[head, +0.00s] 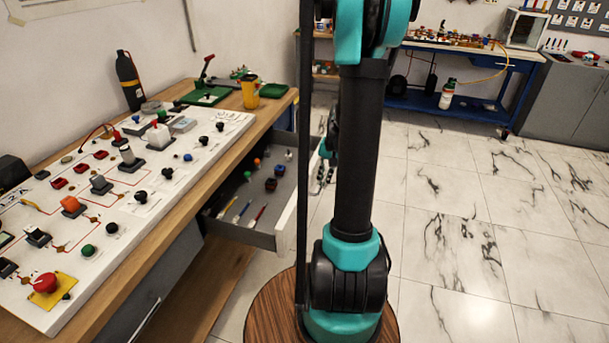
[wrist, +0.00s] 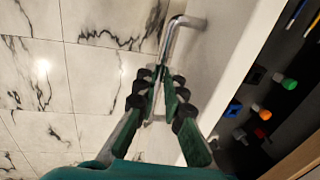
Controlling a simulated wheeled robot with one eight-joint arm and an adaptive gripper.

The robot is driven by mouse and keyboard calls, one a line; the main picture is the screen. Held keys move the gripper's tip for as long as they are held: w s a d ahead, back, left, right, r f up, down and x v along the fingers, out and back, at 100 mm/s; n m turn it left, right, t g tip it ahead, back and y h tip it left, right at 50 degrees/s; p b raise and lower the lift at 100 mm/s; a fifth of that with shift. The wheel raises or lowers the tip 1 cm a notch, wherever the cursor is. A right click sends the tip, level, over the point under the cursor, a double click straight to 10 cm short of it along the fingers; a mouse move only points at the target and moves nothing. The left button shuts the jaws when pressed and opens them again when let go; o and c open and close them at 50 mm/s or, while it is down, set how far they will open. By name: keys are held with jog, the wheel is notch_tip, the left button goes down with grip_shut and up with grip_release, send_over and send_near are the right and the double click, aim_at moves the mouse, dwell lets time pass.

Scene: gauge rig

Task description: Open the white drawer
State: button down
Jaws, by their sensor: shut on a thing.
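The white drawer (head: 287,217) is pulled out from under the workbench in the head view, its grey inside showing. Its white front (wrist: 232,55) runs diagonally through the wrist view. A metal bar handle (wrist: 176,32) stands out from that front. My gripper (wrist: 160,80) is shut on the handle, with the fingers on either side of the bar. In the head view my own arm hides most of the gripper and the handle.
Pens and several small coloured knobs (head: 270,184) lie in the drawer. The workbench (head: 176,215) carries a white control panel (head: 165,182) and a yellow cup (head: 250,92). Marble floor (head: 460,230) is clear to the right. A blue-framed bench (head: 450,105) stands at the back.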

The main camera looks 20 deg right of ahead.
jog(key=shift+s+d, duration=0.85)
jog(key=shift+d, duration=0.3)
jog(key=shift+s+d, duration=0.8)
jog(key=shift+d, duration=0.35)
jog(key=c, duration=1.6)
grip_release()
notch_tip(320, 180, up, 12)
jog(key=s+d, duration=0.1)
jog(key=shift+s+d, duration=0.15)
jog(key=shift+d, duration=0.25)
jog(key=shift+f, duration=0.1)
